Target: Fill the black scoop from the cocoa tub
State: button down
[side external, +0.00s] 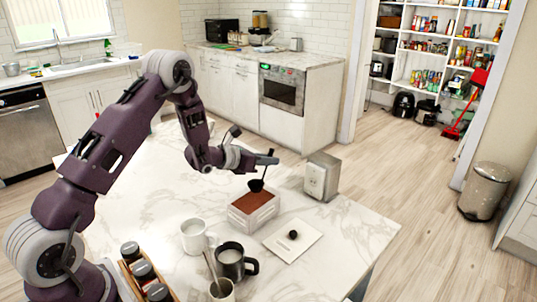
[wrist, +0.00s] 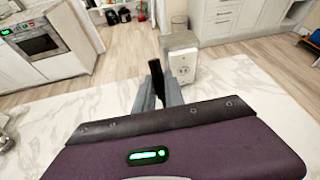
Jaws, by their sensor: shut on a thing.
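My gripper (side external: 266,159) is shut on the handle of the black scoop and holds it above the table. The scoop's dark bowl (side external: 257,185) hangs below the fingers, over the back right part of the cocoa tub; I cannot tell whether it touches the cocoa. The tub (side external: 255,220) is a white rectangular box with brown cocoa (side external: 247,202) showing at its top. In the wrist view, a black handle piece (wrist: 155,72) stands up between the grey fingers (wrist: 157,92); the bowl and the tub are hidden there.
A grey metal dispenser (side external: 322,177) stands right of the tub, also in the wrist view (wrist: 181,66). A white card (side external: 280,243) with a black knob (side external: 293,234) lies in front. A white mug (side external: 194,237), dark mug (side external: 233,264) and jar rack (side external: 133,279) stand nearer.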

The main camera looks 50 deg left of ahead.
notch_tip(320, 180, down, 7)
jog(key=shift+f, duration=0.15)
dwell(0.7)
dwell(1.2)
jog(key=shift+r, duration=3.85)
